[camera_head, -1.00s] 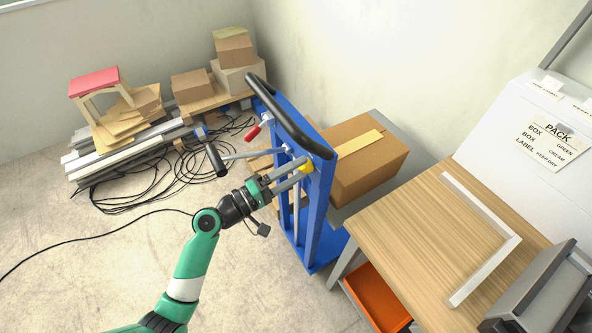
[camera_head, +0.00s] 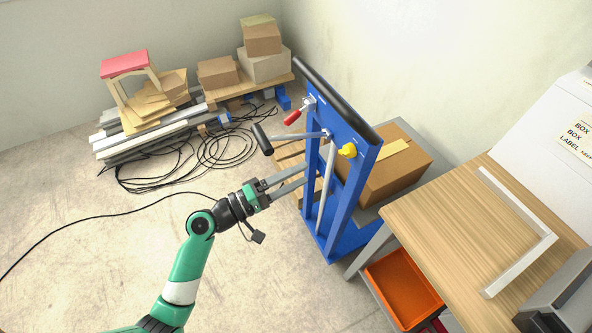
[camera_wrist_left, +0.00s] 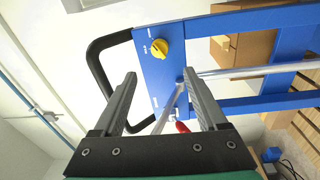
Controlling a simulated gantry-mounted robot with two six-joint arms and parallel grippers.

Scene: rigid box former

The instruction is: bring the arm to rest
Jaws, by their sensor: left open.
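My left gripper (camera_head: 304,173) is open and empty, its two grey fingers apart, in front of the blue box former frame (camera_head: 368,165). A yellow knob (camera_head: 348,150) on that frame's panel lies to the right of the fingertips with a gap between. In the left wrist view, the open left gripper (camera_wrist_left: 160,78) faces the blue panel, and the yellow knob (camera_wrist_left: 159,48) shows beyond and between the fingers. My green left arm (camera_head: 187,262) reaches up from the bottom of the head view. My right gripper is in neither view.
A lever with a black grip (camera_head: 262,139) and a red handle (camera_head: 292,117) stick out leftward from the frame. A cardboard box (camera_head: 405,175) is behind it. A wooden table (camera_head: 440,215) and orange bin (camera_head: 405,285) stand right. Floor left of the arm is mostly clear, with cables.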

